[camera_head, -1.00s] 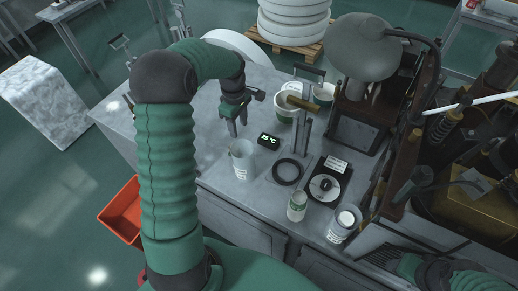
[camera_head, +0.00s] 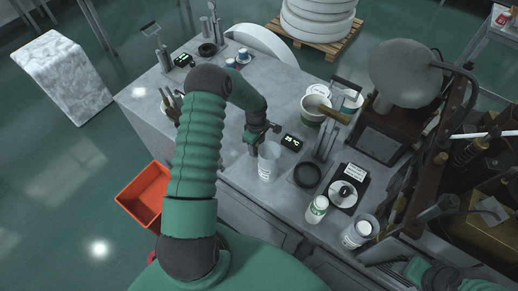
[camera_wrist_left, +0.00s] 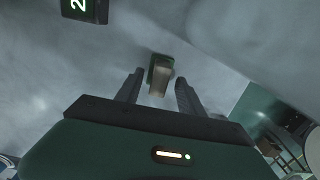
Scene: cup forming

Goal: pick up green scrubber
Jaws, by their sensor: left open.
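The scrubber (camera_wrist_left: 161,75) shows in the left wrist view as a small block, dark green at one end and tan on its near face. It lies on the grey tabletop between and slightly beyond the fingertips. My left gripper (camera_wrist_left: 158,80) is open, with one finger on each side of the scrubber's line and clear gaps. In the head view my left gripper (camera_head: 253,147) points down over the table, beside the clear beaker. I cannot make out the scrubber in the head view; the gripper and arm may hide it. My right gripper is not in view.
A clear beaker (camera_head: 268,162) stands close to the right of my left gripper. An orange bin (camera_head: 145,194) is on the floor.

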